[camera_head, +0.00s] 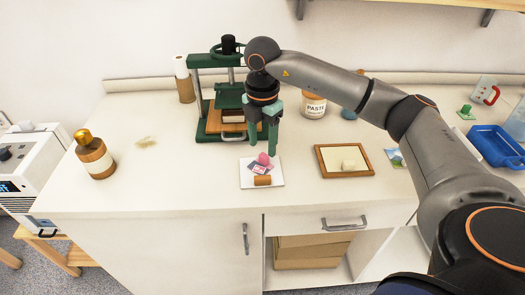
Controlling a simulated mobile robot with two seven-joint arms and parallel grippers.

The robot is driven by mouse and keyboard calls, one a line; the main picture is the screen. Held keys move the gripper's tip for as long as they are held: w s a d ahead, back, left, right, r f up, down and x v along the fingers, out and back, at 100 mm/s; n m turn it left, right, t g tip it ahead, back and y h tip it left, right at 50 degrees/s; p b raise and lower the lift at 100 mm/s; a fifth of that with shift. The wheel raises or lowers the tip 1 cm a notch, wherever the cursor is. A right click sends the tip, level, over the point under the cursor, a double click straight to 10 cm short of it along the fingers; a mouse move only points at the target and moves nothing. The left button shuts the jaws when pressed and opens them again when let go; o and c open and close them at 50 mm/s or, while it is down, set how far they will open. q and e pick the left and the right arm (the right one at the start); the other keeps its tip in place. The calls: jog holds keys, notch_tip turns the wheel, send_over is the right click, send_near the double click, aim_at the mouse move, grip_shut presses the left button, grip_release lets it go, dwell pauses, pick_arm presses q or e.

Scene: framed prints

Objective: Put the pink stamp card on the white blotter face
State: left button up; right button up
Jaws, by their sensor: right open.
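My right gripper (261,146) is open, with its green fingers pointing down above a white board (275,181) at the front middle of the counter. Small pink pieces lie on this board: a rounded pink piece (263,159) just below the fingertips, and a flat pink and purple card (258,169) in front of it. Their edges overlap in the picture, and I cannot tell whether the fingers touch them. An orange-brown cylinder (262,181) lies at the board's front. I cannot tell for sure which surface is the blotter face. My left gripper is not in view.
A green press (198,95) stands behind the gripper. A brown bottle (95,157) stands left. A blue bin (495,146) is far right. The left front counter is clear.

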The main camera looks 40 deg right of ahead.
aim_at(263, 157)
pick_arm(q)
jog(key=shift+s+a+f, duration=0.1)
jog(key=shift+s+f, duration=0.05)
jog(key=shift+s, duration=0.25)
pick_arm(e)
notch_tip(263, 157, up, 8)
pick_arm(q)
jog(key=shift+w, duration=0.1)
pick_arm(e)
jog(key=shift+s, duration=0.1)
